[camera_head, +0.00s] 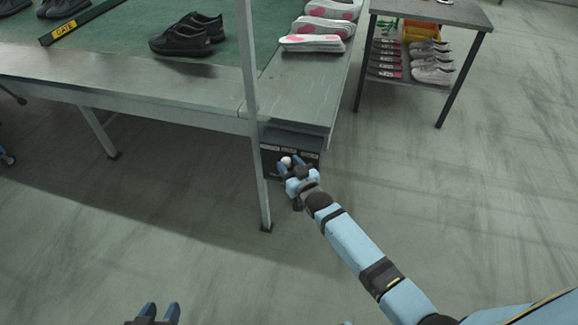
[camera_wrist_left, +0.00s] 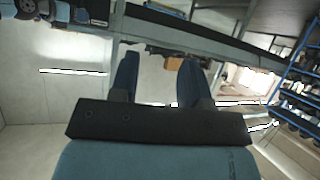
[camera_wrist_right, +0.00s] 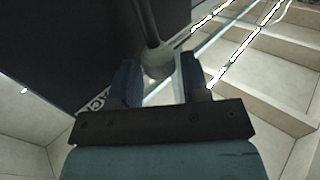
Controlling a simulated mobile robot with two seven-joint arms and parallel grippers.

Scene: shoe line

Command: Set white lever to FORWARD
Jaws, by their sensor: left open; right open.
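The white lever (camera_head: 286,161) shows as a pale round knob in front of a dark control box (camera_head: 270,158) under the table's corner. White lettering runs along the top of the box, too small to read. My right gripper (camera_head: 289,164) is at the knob. In the right wrist view the knob (camera_wrist_right: 158,62) sits on a dark rod between the tips of my open right gripper (camera_wrist_right: 163,80); I cannot tell whether they touch it. The lever's exact setting is unclear. My left gripper (camera_head: 160,312) is open and empty at the bottom edge, far from the box.
A metal post (camera_head: 252,100) stands just left of the box. A side shelf (camera_head: 440,12) holds more shoes at the right. The floor in front is clear.

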